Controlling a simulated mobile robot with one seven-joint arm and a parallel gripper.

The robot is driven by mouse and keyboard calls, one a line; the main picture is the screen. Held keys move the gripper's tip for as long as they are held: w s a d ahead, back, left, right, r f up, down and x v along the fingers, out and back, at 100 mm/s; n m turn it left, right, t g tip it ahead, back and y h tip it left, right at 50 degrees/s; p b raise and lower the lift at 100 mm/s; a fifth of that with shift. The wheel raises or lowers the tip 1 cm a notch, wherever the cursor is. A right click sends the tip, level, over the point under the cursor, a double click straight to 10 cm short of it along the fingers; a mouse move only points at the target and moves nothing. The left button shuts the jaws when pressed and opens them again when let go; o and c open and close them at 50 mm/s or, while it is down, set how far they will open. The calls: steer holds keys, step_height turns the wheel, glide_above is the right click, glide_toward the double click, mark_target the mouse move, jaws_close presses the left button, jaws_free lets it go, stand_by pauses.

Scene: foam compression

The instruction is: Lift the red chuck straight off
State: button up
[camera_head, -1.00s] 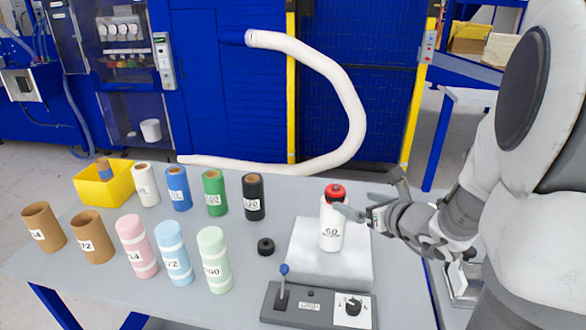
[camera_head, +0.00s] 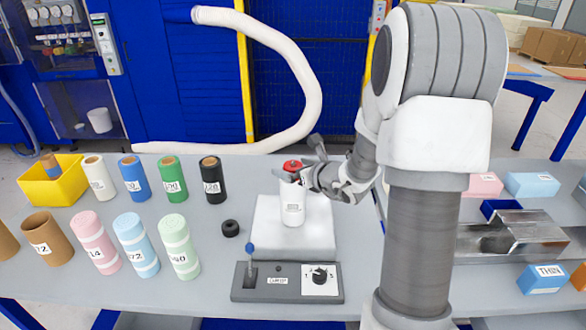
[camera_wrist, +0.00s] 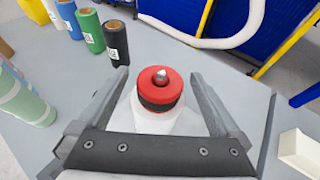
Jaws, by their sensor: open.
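The red chuck (camera_head: 293,166) sits on top of a white cylinder (camera_head: 292,205), which stands upright on a white block on the table. In the wrist view the red chuck (camera_wrist: 160,86) shows from above, with a dark band around its side and a metal tip in its centre. My gripper (camera_head: 303,160) is at the height of the chuck. In the wrist view my gripper (camera_wrist: 160,85) is open, with one finger on each side of the chuck and a gap on both sides. The lower part of the cylinder is hidden in the wrist view.
A control box (camera_head: 288,282) with a blue-knobbed lever and a dial stands in front of the white block (camera_head: 265,240). A black ring (camera_head: 230,228) lies to the left. Several labelled rolls and a yellow bin (camera_head: 50,188) fill the table's left side. A metal tray is at right.

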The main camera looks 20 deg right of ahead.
steer(key=shift+w, duration=0.2)
steer(key=c, duration=1.5)
